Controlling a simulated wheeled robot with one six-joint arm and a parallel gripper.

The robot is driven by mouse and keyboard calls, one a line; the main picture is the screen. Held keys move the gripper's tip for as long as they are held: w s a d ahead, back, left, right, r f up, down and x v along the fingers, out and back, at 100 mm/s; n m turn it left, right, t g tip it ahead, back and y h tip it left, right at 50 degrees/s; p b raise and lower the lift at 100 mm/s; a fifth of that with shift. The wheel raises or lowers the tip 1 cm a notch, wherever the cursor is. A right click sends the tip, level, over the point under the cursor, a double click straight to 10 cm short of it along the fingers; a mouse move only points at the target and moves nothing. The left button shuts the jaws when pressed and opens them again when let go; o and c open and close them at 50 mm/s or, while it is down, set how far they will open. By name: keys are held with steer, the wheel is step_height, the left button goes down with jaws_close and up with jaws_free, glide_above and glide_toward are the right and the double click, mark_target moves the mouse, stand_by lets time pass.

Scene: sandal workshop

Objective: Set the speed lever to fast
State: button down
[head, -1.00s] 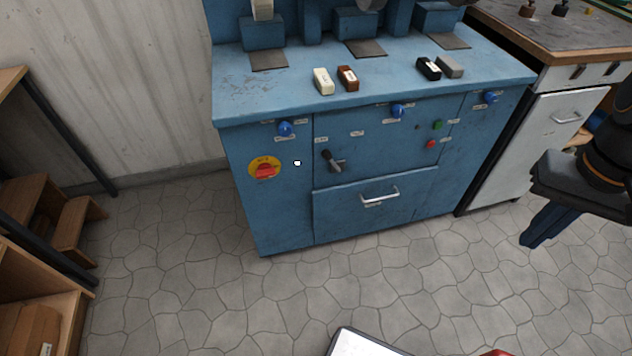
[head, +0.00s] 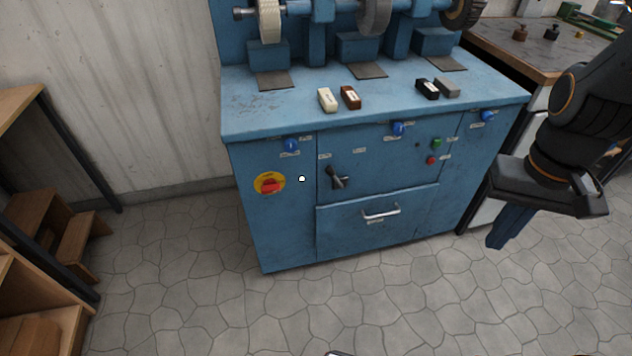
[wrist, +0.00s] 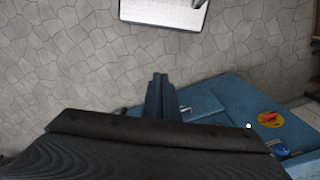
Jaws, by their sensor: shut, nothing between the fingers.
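The speed lever (head: 333,175) is a short dark handle on a grey pivot, on the front panel of the blue machine cabinet (head: 280,230). Its knob end points up and to the left in the head view. Small white labels sit around it, too small to read. My gripper (head: 496,243) is in front of the cabinet's right side, pointing down, well apart from the lever. In the wrist view my gripper (wrist: 160,78) shows its dark fingers together and empty, with floor beyond. I cannot make out the lever clearly in the wrist view.
A red rotary switch on a yellow plate (head: 270,184), blue knobs (head: 291,146) and green (head: 437,143) and red (head: 431,160) buttons share the panel. A drawer handle (head: 381,211) projects below the lever. Wooden shelving (head: 40,320) stands left.

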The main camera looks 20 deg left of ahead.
steer(key=shift+d, duration=0.1)
steer(key=w+a+f+n+t+y+b, duration=0.1)
steer(key=w+a+f+n+t+b, duration=0.25)
steer(key=w+f+n+b, duration=0.5)
steer(key=w+a+f+n+t+y+b, duration=0.1)
steer(key=w+a+f+n+t+b, duration=0.3)
steer(key=w+n, duration=0.75)
steer(key=a+f+n+g+y+b, duration=0.1)
steer(key=a+f+n+y+b, duration=0.2)
steer(key=a+n, duration=0.5)
steer(key=a+f+n+g+y+b, duration=0.2)
steer(key=a+f+n+y+b, duration=0.2)
steer(key=a+n+y, duration=0.4)
steer(key=a+n+b, duration=0.1)
steer(key=a, duration=0.3)
steer(key=shift+a+f, duration=0.2)
steer(key=shift+a, duration=0.2)
steer(key=shift+s+g, duration=0.1)
steer(key=shift+g, duration=0.15)
